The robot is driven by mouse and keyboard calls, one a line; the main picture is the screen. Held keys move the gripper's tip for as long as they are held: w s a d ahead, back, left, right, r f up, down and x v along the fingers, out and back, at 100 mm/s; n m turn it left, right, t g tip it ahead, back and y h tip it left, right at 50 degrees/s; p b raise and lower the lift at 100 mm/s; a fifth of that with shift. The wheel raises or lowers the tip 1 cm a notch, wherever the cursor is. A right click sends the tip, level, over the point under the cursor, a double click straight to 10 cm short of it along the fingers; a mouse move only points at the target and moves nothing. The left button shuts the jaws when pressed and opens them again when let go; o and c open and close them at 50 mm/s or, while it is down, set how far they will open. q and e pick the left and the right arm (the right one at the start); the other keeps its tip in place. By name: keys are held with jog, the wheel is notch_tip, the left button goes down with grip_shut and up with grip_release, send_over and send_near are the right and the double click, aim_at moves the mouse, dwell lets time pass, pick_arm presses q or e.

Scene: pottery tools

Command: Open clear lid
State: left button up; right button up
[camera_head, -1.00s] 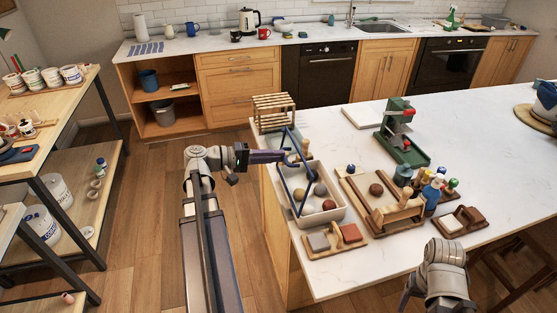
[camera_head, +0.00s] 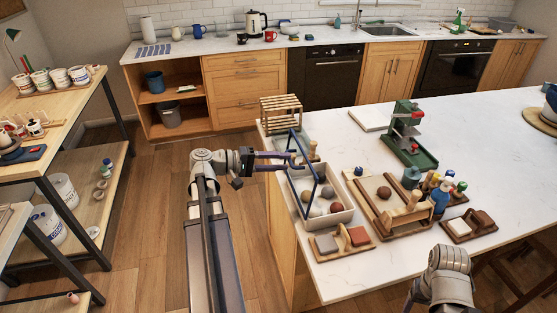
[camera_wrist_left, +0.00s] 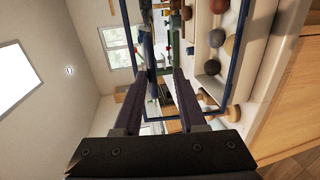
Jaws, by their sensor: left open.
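The clear lid (camera_head: 303,176), with a blue frame, stands raised and steeply tilted above the left side of a white box (camera_head: 342,217). Several balls (camera_head: 327,192) in brown, white and grey lie in the box. My left gripper (camera_head: 288,160) is open, with its fingers at the upper part of the lid frame. In the left wrist view its two dark fingers (camera_wrist_left: 160,88) are apart, and the blue lid frame (camera_wrist_left: 237,68) crosses in front of them. I cannot tell whether they touch it. My right arm shows at the lower right, but its gripper is out of view.
A wooden slatted rack (camera_head: 281,108) stands behind the box. A wooden tray (camera_head: 376,222) and bottles (camera_head: 441,196) stand to its right, and a small block tray (camera_head: 325,254) in front. A green press (camera_head: 405,139) is farther back.

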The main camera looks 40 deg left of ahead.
pick_arm(q)
jog(key=shift+o, duration=0.7)
jog(key=shift+a, duration=0.1)
jog(key=p+v, duration=0.1)
jog(key=v, duration=0.6)
jog(key=shift+s+a, duration=0.25)
jog(key=shift+s, duration=0.05)
